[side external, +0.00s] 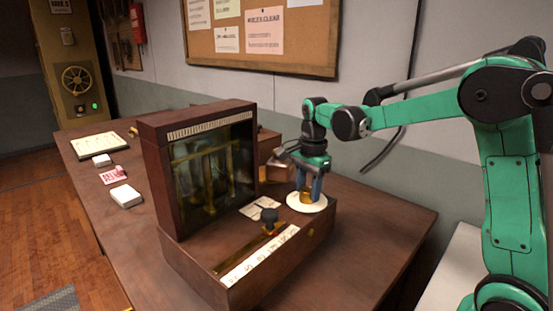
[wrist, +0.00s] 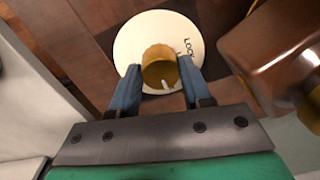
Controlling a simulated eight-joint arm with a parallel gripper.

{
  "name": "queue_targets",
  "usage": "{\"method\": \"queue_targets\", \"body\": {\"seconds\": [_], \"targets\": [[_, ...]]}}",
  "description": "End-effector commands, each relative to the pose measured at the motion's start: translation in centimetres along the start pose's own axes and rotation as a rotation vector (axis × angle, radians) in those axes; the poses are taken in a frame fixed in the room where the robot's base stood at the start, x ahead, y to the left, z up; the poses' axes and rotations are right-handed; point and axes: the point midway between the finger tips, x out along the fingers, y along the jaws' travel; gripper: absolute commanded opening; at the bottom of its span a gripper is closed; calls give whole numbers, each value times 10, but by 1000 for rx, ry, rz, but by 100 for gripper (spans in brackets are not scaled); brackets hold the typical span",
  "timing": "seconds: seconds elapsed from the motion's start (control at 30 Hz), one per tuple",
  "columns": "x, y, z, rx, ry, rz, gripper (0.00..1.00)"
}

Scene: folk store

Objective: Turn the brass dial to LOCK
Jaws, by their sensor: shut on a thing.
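The brass dial (wrist: 158,64) is a round knob on a white disc (wrist: 127,38) with lettering. In the wrist view the word LOCK reads at the disc's right side, and a pale pointer mark shows on the knob's near side. My gripper (wrist: 160,75) is shut on the knob, with one blue finger on each side. In the side view my gripper (side external: 308,188) points down over the white disc (side external: 304,208). The brass dial (side external: 306,198) shows only partly between the fingers.
The disc sits on a wooden cabinet with a glass-fronted case (side external: 215,165). A black knob (side external: 268,216) on a slotted track and a lettered strip (side external: 262,254) lie nearby. Papers (side external: 97,145) lie at the table's left.

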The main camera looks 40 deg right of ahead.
Motion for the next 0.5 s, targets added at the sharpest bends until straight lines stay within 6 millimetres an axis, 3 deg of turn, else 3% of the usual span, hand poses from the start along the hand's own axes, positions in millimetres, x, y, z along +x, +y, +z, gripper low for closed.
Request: {"method": "queue_targets", "body": {"seconds": [0.27, 0.5], "targets": [[0, 0, 0, -50, -2, 0, 0], [0, 0, 0, -199, -9, 0, 0]]}}
